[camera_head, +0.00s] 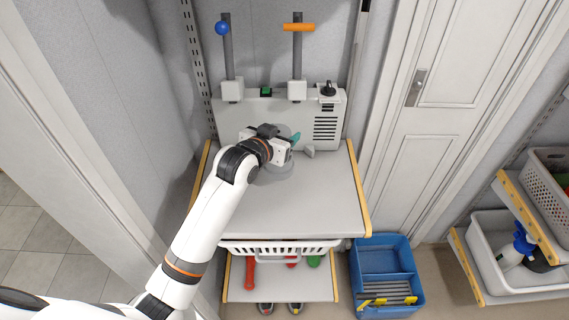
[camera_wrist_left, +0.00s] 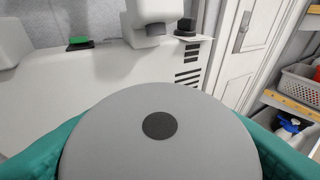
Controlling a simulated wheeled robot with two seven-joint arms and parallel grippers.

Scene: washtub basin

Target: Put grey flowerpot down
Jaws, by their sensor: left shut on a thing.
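The grey flowerpot (camera_head: 272,176) is at the back of the grey tabletop (camera_head: 290,212) in the head view, close to the white machine. My left gripper (camera_head: 284,146) covers much of it from above. In the left wrist view the flowerpot (camera_wrist_left: 150,130) fills the lower middle, showing a flat round face with a dark round spot at its centre. Teal fingers lie against it on both sides, shut on it. Whether the pot touches the tabletop is hidden. My right gripper is not in view.
The white machine (camera_head: 325,128) with two posts, topped by a blue ball (camera_head: 222,28) and an orange bar (camera_head: 298,27), stands behind. The tabletop's front and right are bare. Below are a white basket (camera_head: 280,247) and, beside it, a blue crate (camera_head: 382,254). Shelves stand far right.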

